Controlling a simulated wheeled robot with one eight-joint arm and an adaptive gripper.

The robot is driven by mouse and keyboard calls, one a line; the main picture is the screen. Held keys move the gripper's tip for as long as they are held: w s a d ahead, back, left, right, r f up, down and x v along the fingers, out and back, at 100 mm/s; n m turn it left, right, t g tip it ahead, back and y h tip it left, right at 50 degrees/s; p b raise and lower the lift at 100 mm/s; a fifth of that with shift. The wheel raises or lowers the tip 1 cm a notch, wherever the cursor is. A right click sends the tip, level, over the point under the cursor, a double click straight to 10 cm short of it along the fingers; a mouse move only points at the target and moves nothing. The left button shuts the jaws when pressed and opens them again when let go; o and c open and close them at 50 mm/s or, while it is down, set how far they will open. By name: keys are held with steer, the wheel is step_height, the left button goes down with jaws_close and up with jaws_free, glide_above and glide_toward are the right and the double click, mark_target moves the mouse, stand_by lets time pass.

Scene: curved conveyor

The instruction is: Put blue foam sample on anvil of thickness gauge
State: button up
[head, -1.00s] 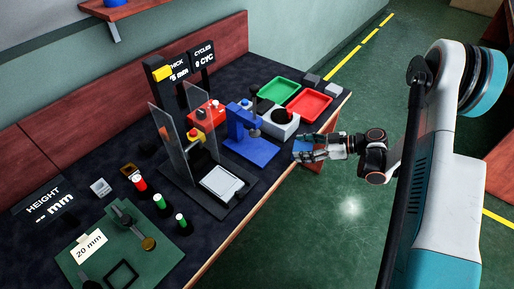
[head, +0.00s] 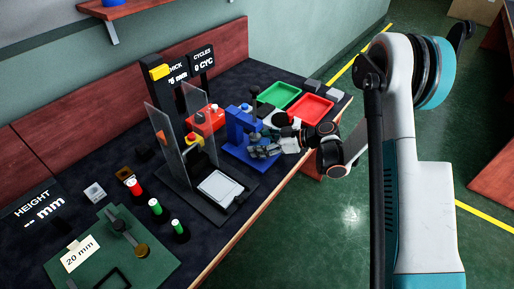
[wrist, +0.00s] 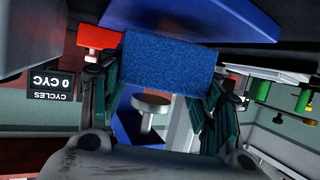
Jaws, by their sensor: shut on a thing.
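The blue foam sample (wrist: 167,62) is a textured block held between the two fingers of my gripper (wrist: 158,95) in the wrist view. The blue thickness gauge (head: 236,126) stands on the bench in the head view, and my gripper (head: 262,149) is right at its front right side. In the wrist view, which looks upside down, the gauge's blue frame (wrist: 130,122) and a round grey disc (wrist: 152,102) show beyond the foam. I cannot tell whether the disc is the anvil or the upper foot. Foam and anvil are hard to make out in the head view.
A green tray (head: 266,100) and a red tray (head: 330,107) lie behind my gripper. Clear upright panels (head: 170,146) and a white plate (head: 219,187) stand left of the gauge. Open floor lies right of the bench.

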steer(key=shift+w+a+f+b, duration=0.1)
steer(key=shift+a+f+b, duration=0.25)
steer(key=shift+a+f, duration=0.15)
steer(key=shift+f, duration=0.3)
steer(key=shift+d, duration=0.1)
steer(key=shift+r, duration=0.1)
steer(key=o, duration=0.7)
